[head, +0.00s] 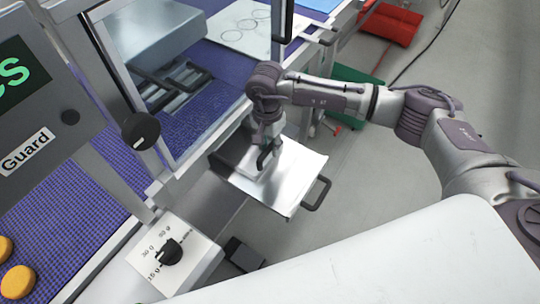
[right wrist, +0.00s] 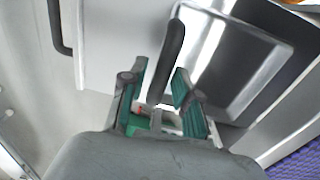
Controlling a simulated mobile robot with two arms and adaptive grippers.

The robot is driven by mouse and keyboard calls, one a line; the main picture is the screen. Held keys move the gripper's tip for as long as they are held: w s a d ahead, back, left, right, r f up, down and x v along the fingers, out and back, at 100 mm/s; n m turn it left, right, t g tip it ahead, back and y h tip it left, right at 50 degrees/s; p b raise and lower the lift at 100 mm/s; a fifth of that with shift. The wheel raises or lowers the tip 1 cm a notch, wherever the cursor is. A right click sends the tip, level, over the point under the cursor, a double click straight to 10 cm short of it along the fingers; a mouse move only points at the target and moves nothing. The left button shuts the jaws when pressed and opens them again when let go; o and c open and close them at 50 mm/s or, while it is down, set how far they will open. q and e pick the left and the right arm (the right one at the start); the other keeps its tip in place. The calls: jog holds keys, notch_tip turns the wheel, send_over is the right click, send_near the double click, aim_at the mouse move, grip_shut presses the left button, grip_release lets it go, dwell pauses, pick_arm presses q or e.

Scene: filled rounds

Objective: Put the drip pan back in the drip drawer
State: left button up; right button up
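The drip drawer (head: 292,188) is pulled out from the machine's side, with a black handle (head: 317,194) on its outer edge. The shiny metal drip pan (right wrist: 232,68) lies in or on the drawer; whether it is fully seated I cannot tell. It also shows in the head view (head: 252,167), partly hidden by my right gripper. A dark upright grip (right wrist: 170,58) stands at the pan's edge. My right gripper (right wrist: 160,92) points down over the pan, its green-padded fingers apart on either side of this grip, with gaps visible. My left gripper is not in view.
A dial panel (head: 170,252) sits at the front, and a screen labelled Guard (head: 35,110) at left. A red bin (head: 392,24) and a green one (head: 352,76) stand on the floor beyond. Grey floor right of the drawer is free.

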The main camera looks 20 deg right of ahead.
notch_tip(320, 180, up, 7)
jog(key=shift+w+a+f+b, duration=0.1)
jog(key=shift+f+b, duration=0.1)
jog(key=shift+b, duration=0.4)
